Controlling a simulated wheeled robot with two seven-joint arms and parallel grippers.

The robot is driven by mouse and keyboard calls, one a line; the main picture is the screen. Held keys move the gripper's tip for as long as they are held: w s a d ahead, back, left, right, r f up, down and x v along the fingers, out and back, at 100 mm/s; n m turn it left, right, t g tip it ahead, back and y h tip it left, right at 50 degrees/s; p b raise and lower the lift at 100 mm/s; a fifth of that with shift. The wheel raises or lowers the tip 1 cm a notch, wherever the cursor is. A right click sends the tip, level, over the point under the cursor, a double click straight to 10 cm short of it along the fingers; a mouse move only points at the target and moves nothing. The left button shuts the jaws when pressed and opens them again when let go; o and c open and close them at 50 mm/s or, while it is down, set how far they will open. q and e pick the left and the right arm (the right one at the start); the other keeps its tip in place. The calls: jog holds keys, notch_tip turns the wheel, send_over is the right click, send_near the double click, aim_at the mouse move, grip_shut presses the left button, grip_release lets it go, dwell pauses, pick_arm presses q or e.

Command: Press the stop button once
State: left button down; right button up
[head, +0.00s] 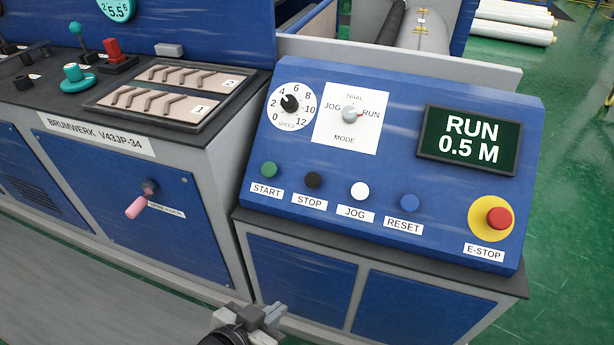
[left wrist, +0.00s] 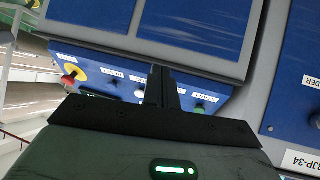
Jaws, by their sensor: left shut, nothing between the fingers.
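The stop button (head: 314,180) is a black round button on the blue sloped control panel (head: 400,95), above a white STOP label (head: 309,202). It sits between the green start button (head: 268,169) and the white jog button (head: 360,190). The display (head: 470,139) reads RUN 0.5 M. My left gripper (head: 264,314) is shut and empty, low in front of the panel and below the buttons, apart from them. In the left wrist view its closed fingers (left wrist: 161,86) cover the part of the button row between the start and jog buttons. My right gripper is not in view.
A blue reset button (head: 409,202) and a red E-stop (head: 499,218) on a yellow disc lie right of the jog button. A speed dial (head: 290,104) and mode knob (head: 350,113) sit above. A pink-handled part (head: 136,207) sticks out at left. Space before the panel looks clear.

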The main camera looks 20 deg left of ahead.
aim_at(313, 180)
pick_arm(q)
jog(key=w+a+r+n+t+p, duration=0.1)
jog(key=w+r+n+t, duration=0.2)
jog(key=w+r, duration=0.4)
jog(key=w+a+r+n+t+h+p, duration=0.1)
jog(key=w+r+n+t, duration=0.1)
jog(key=w+r, duration=0.5)
jog(key=w+n, duration=0.1)
jog(key=w, duration=0.5)
jog(key=shift+r+t, duration=0.35)
jog(key=shift+t, duration=0.05)
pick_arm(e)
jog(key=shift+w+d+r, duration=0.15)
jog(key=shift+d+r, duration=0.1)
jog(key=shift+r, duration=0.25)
pick_arm(q)
jog(key=shift+f, duration=0.1)
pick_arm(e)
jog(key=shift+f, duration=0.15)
